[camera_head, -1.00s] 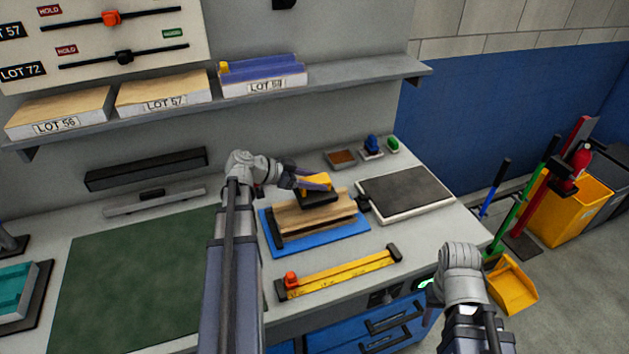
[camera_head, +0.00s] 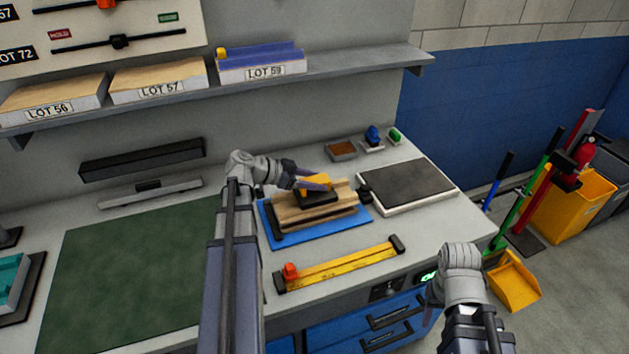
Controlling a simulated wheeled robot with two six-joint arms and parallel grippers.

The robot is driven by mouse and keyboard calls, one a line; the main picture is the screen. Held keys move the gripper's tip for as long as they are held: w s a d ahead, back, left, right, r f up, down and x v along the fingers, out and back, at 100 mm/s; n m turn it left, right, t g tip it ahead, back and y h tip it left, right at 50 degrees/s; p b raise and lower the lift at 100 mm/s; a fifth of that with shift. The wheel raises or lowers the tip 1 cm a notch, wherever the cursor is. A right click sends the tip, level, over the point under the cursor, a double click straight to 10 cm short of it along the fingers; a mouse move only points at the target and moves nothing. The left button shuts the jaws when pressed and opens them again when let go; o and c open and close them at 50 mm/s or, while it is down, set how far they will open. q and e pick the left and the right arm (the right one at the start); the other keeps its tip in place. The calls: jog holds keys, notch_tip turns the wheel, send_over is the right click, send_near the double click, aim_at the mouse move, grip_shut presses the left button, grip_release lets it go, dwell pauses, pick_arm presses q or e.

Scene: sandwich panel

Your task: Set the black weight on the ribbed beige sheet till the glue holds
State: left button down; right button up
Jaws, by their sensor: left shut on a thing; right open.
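The black weight (camera_head: 318,199) with a yellow handle is at the ribbed beige sheet (camera_head: 290,215), over its middle. It looks level and very close to the sheet's top; I cannot tell whether it bears on it. The sheet lies on a dark base on a blue board (camera_head: 327,236). My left gripper (camera_head: 316,183) is shut on the weight's yellow handle and hides part of it. My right gripper (camera_head: 437,292) is at the bench's front right, away from the sheet; its fingers are mostly hidden.
A yellow bar (camera_head: 345,268) with a red knob lies in front of the blue board. A dark-topped slab (camera_head: 408,185) lies right of it, small trays (camera_head: 342,150) behind. A green mat (camera_head: 130,270) covers the left. A shelf (camera_head: 330,72) hangs above.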

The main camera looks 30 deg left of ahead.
pick_arm(q)
jog(key=shift+c, duration=1.2)
grip_release()
jog(key=shift+r+p, duration=0.6)
jog(key=shift+p, duration=0.05)
jog(key=p+v, duration=0.5)
jog(key=v, duration=0.7)
jog(key=shift+f, duration=0.2)
jog(key=shift+s, duration=0.15)
